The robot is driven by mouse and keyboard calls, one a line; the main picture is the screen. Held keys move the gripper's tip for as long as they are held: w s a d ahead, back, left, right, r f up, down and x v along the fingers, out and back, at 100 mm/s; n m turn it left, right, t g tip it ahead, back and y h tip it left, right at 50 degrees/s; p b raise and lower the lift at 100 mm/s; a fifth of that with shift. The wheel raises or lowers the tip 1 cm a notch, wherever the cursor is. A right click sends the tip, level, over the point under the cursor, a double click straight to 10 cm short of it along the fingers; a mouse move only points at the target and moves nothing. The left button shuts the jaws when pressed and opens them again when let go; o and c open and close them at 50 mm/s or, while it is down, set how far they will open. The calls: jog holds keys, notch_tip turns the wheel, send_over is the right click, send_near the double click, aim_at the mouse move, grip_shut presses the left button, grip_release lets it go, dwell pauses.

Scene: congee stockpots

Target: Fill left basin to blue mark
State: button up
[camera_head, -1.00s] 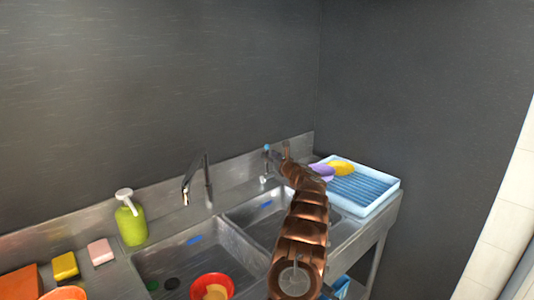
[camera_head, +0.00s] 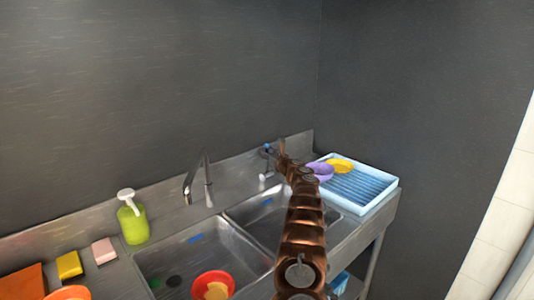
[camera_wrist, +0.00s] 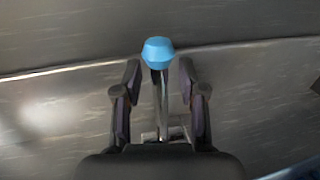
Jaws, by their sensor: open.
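The left basin (camera_head: 165,262) is a steel sink bowl with a blue mark (camera_head: 195,239) on its back wall. A red bowl (camera_head: 227,275) with something tan in it sits in this basin. No water shows there. A curved metal faucet (camera_head: 207,178) stands behind the basins. To its right is a lever with a light blue knob (camera_wrist: 158,52), also small in the head view (camera_head: 267,147). My gripper (camera_wrist: 160,92) is open, with one finger on each side of the lever's metal stem. I cannot tell whether either finger touches it.
The right basin (camera_head: 240,215) is partly hidden by my arm. A blue ribbed tray (camera_head: 365,188) with purple (camera_head: 321,171) and yellow (camera_head: 340,165) dishes is at the right. A green pump bottle (camera_head: 132,224) and sponges (camera_head: 69,265) stand at the left.

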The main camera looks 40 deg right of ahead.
grip_shut()
dwell(0.3)
jog(key=shift+f+b, duration=0.25)
jog(key=shift+b, duration=0.65)
jog(key=shift+s+d+b, duration=0.1)
jog(key=shift+d+b, duration=0.05)
jog(key=shift+b, duration=0.45)
